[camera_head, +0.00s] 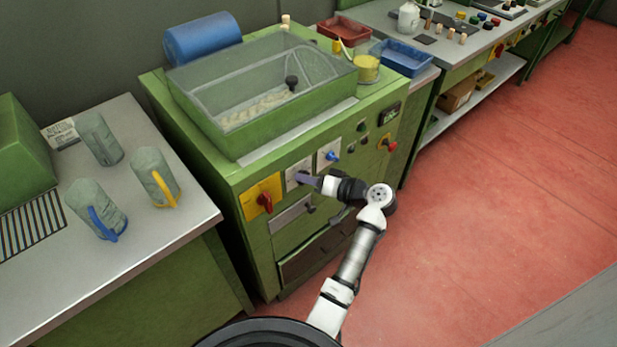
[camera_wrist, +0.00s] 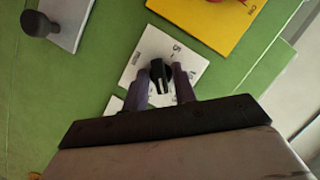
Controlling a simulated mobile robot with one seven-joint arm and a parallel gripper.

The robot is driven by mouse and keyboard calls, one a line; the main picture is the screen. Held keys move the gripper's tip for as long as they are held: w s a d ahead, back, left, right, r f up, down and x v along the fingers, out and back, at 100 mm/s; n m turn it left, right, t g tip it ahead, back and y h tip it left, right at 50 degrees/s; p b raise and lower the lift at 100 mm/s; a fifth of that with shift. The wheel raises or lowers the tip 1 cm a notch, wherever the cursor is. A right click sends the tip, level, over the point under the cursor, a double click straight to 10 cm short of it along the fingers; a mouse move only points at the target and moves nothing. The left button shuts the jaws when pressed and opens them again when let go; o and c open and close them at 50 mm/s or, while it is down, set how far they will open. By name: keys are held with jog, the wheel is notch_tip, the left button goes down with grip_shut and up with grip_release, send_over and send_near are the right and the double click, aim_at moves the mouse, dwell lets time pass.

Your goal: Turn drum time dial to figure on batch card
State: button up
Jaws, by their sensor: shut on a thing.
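The dial, a black knob (camera_wrist: 159,72) on a white marked plate (camera_wrist: 145,58), is on the green machine's front. In the head view its white plate (camera_head: 293,174) is partly hidden by my gripper (camera_head: 310,181). In the wrist view my gripper (camera_wrist: 163,82) has its two purple fingers on either side of the knob, shut on it. A pale line shows on the knob, but I cannot read its setting. A small white printed card (camera_head: 60,134) lies at the back of the left table; its text is too small to read.
A red switch on a yellow plate (camera_head: 258,198) is left of the dial; a blue knob (camera_head: 332,155) is right of it. A drawer handle (camera_head: 310,208) is below. A red button (camera_head: 390,145) is further right. Grey mugs stand on the left table (camera_head: 150,225).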

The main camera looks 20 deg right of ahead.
jog(key=shift+w+m+t+y+p, duration=0.1)
jog(key=shift+m+t+y+p, duration=0.5)
jog(key=shift+m, duration=1.15)
jog(key=shift+m+t+y+p, duration=0.15)
jog(key=shift+m+y, duration=0.75)
jog(key=shift+m, duration=0.85)
jog(key=o, duration=0.7)
jog(key=shift+f, duration=0.15)
jog(key=b+v, duration=0.4)
jog(key=v, duration=1)
jog(key=shift+w+b, duration=0.15)
jog(key=shift+b, duration=0.25)
jog(key=shift+d, duration=0.1)
